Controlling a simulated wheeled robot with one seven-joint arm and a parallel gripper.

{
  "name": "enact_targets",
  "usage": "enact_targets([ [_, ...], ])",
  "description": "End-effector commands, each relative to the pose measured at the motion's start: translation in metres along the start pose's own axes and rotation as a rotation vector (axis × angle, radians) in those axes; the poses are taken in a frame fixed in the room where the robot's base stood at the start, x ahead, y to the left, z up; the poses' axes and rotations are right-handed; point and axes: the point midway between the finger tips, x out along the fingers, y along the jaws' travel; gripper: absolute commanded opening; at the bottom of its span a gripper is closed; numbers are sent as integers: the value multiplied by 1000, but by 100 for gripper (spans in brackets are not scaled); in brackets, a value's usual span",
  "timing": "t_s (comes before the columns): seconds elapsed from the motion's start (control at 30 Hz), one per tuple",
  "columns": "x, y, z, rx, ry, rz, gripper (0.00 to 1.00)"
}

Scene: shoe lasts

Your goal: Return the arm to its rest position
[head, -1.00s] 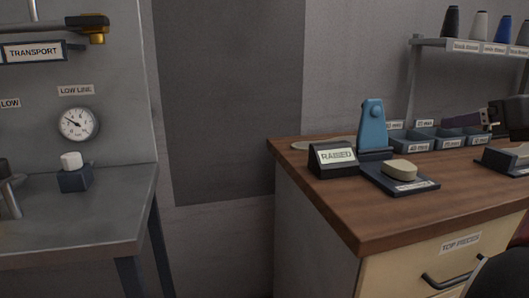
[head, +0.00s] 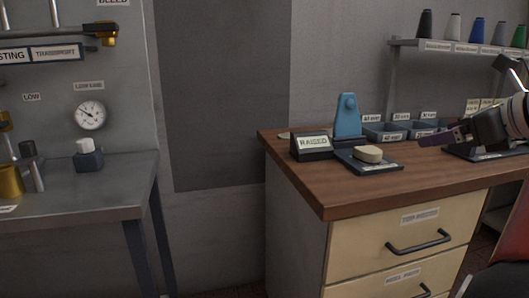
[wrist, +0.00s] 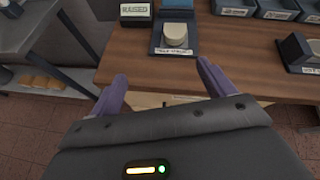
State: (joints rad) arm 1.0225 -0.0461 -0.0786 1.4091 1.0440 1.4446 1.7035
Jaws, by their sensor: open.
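My gripper (head: 440,139) shows at the right of the head view, over the right part of the wooden bench, its purple fingers pointing left. In the wrist view my gripper (wrist: 160,88) has its two purple fingers spread wide apart with nothing between them. It is in front of the bench edge there, and the tray with the pale block lies beyond the fingertips. My arm comes in from the right edge of the head view; most of it is out of the picture.
The wooden bench (head: 300,176) carries a "RAISED" sign (head: 312,147), a blue stand (head: 348,116), a pale block (head: 368,154) on a dark tray and several grey bins. A thread shelf (head: 450,45) is behind. A metal table (head: 110,190) stands left, with an open gap between.

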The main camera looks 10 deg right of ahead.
Motion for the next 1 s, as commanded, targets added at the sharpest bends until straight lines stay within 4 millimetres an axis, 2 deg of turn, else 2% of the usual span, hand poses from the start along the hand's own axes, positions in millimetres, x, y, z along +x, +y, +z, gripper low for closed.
enact_targets([
  [0.27,45,72,-16,-347,117,101,82],
  [0.37,62,108,-30,-543,169,161,82],
  [0.43,73,141,-45,-725,207,222,82],
  [0.6,90,234,-103,-1359,274,435,82],
  [0.7,90,273,-140,-1721,275,557,82],
  [0.8,89,300,-170,-2027,253,657,82],
  [1.0,84,333,-220,-2531,176,811,82],
])
